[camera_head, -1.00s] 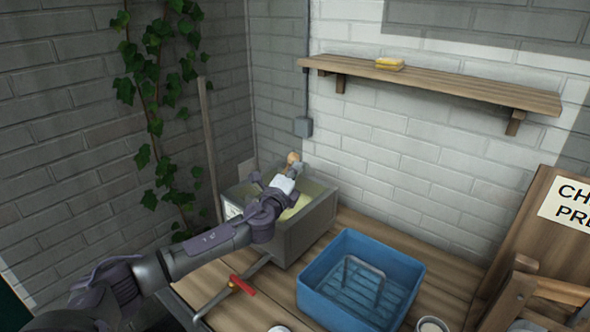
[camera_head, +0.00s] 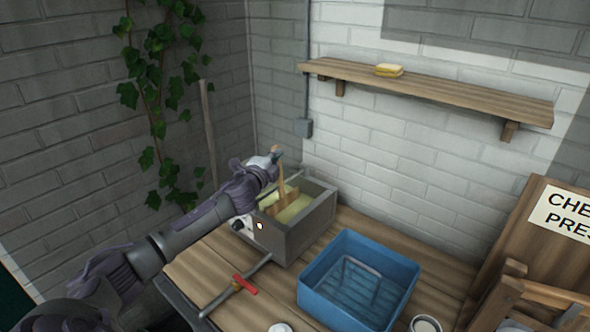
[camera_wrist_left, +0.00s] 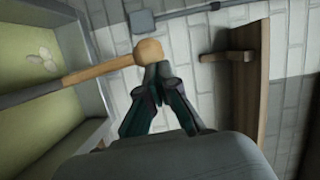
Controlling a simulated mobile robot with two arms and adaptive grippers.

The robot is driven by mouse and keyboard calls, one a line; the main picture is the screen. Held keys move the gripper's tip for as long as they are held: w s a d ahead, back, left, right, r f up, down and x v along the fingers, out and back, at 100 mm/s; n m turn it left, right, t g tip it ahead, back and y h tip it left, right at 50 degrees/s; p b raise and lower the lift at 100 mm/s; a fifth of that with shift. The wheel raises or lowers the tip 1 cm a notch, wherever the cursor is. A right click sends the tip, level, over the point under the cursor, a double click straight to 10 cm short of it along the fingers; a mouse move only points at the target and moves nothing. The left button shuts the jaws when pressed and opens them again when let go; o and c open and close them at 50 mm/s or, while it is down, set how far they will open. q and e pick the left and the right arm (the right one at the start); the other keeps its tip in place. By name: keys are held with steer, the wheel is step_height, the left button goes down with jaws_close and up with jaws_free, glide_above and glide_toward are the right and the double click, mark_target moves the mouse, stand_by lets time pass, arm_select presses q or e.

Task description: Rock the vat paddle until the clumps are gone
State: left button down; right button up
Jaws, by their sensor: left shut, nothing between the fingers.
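The grey box-shaped vat (camera_head: 310,225) stands at the back of the wooden bench with pale yellow liquid (camera_head: 296,209) in it. Its wooden paddle (camera_head: 284,195) rises from the liquid toward my left gripper (camera_head: 277,155). The paddle handle's round wooden knob (camera_wrist_left: 148,52) is beside the tips of my left gripper (camera_wrist_left: 160,70). The gripper is shut and empty; whether it touches the knob I cannot tell. My right gripper is not in view.
A blue tub (camera_head: 340,299) with a grey handle stands in front of the vat. A cup (camera_head: 426,324) sits at the front. A wall shelf (camera_head: 440,90) holds a yellow block (camera_head: 389,70). A wooden press (camera_head: 535,250) is at right.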

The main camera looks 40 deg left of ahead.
arm_select(q)
steer(key=a, duration=0.4)
steer(key=shift+w+a+f+b, duration=0.1)
steer(key=shift+w+a+b, duration=0.1)
steer(key=shift+a+b, duration=0.1)
stand_by(0.6)
